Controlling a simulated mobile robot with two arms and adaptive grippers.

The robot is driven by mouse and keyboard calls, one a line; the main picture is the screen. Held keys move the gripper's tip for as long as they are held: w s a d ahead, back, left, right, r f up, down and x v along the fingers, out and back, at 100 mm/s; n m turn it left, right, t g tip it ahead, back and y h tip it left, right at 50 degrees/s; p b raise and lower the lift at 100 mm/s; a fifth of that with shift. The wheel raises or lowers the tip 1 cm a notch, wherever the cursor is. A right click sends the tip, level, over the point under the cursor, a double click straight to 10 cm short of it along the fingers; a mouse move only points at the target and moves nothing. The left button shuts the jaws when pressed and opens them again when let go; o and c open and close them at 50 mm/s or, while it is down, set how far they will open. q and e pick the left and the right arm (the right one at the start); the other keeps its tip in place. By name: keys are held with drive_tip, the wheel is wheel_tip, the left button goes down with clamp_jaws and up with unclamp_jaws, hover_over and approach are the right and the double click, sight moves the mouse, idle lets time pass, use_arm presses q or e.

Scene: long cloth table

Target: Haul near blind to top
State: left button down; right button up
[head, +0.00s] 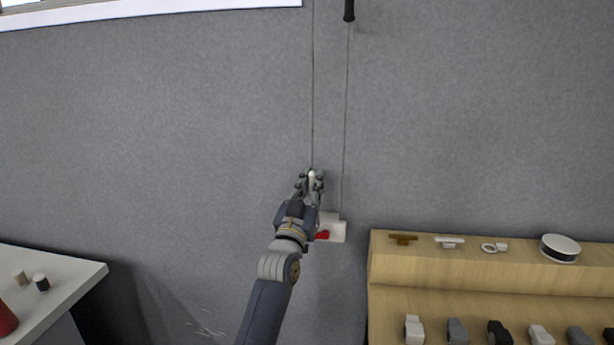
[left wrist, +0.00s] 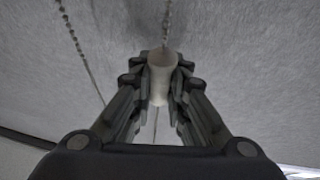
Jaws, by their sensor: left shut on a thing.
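My left gripper (head: 311,181) is in front of the grey wall, shut on a small white pull (left wrist: 161,76) that hangs on a thin cord (head: 313,90). In the left wrist view the pull sits between the two fingers, with the beaded cord running up from it. A second cord (head: 346,120) runs beside it, with a black pull (head: 349,11) high up at the top edge. A window with a white sill (head: 150,10) shows at the top left. The blind itself cannot be made out. My right gripper is not in view.
A white box with a red part (head: 337,231) is on the wall just behind and below my left gripper. A wooden stepped shelf (head: 378,262) with several small items stands at the right. A white table (head: 75,275) is at the lower left.

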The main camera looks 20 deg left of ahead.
use_arm(q)
drive_tip(key=shift+w+d+f, duration=0.1)
drive_tip(key=shift+f, duration=0.65)
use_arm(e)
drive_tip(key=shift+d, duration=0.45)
use_arm(q)
drive_tip(key=c, duration=1.9)
unclamp_jaws()
drive_tip(key=shift+c, duration=0.2)
drive_tip(key=shift+o, duration=0.5)
drive_tip(key=shift+r, duration=0.15)
drive_tip(key=shift+s, duration=0.2)
drive_tip(key=a+v, duration=0.1)
drive_tip(key=v, duration=1)
drive_tip(key=shift+s+d, duration=0.3)
drive_tip(key=shift+d, duration=0.15)
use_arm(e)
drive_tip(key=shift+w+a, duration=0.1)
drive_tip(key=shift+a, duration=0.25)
